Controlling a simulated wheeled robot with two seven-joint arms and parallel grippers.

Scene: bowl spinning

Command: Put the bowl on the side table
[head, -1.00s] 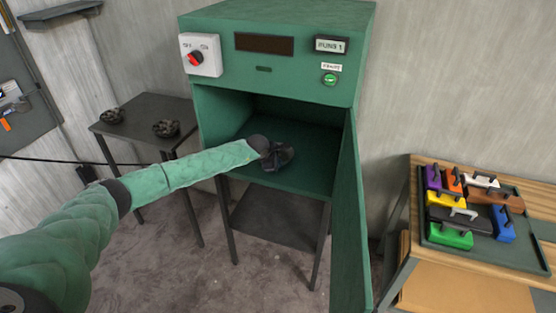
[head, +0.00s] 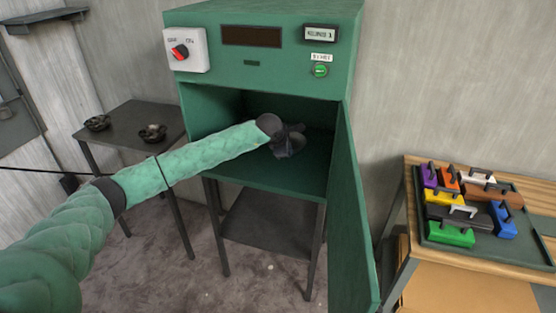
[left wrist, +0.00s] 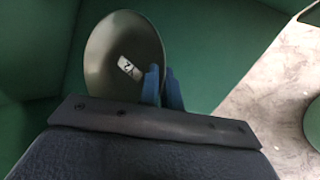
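A grey bowl (left wrist: 105,60) with a small white numbered label inside fills the upper left of the left wrist view, within the green chamber. My left gripper (left wrist: 162,72) has its two blue fingers close together at the bowl's right rim, one inside and one outside, so it appears shut on the rim. In the head view, my left gripper (head: 290,138) reaches into the open green machine (head: 262,178), and the bowl there is mostly hidden by it. The dark side table (head: 135,117) stands left of the machine. My right gripper is not in view.
A wooden workbench (head: 411,170) with a tray of coloured blocks stands far right.

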